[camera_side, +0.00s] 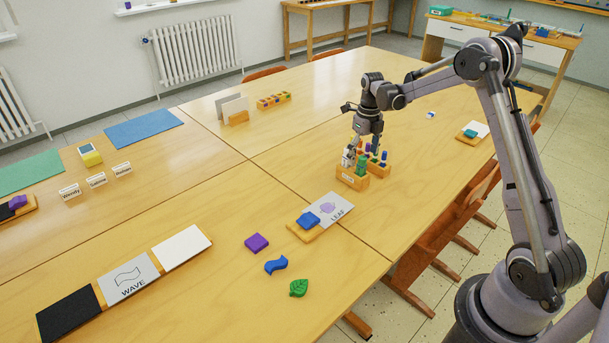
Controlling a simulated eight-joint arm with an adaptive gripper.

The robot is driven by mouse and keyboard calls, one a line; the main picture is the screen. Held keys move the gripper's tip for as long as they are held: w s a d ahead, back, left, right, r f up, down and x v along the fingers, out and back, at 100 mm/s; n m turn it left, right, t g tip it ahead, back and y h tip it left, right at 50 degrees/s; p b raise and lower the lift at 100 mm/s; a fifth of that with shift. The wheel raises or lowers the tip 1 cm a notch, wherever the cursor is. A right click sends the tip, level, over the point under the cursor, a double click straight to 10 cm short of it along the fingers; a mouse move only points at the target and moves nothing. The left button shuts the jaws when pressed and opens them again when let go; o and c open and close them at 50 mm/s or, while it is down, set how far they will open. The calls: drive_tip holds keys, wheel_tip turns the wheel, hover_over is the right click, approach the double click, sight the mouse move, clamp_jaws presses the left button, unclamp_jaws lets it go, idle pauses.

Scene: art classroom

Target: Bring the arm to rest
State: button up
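My gripper (354,152) points down at the back left of a small wooden holder (352,180) in the middle of the table. The holder has green and white items standing in it. A second wooden holder (379,168) with dark and blue items stands just behind and to the right. The fingertips are small and overlap the white items in the picture. I cannot tell whether they are open or shut, or whether they touch anything. My arm reaches in from the right, bent high over the table.
A LEAF card (335,207) and a wooden block with a blue pad (307,220) lie in front. A purple block (256,243), blue wave (276,264) and green leaf (299,288) lie nearer. A WAVE card (128,276) is at left. Chairs (440,240) line the right edge.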

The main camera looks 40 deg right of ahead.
drive_tip(key=c, duration=1.4)
drive_tip(key=shift+o, duration=0.2)
drive_tip(key=n, duration=1.1)
drive_tip(key=shift+n, duration=0.3)
drive_tip(key=o, duration=1.5)
drive_tip(key=shift+o, duration=0.2)
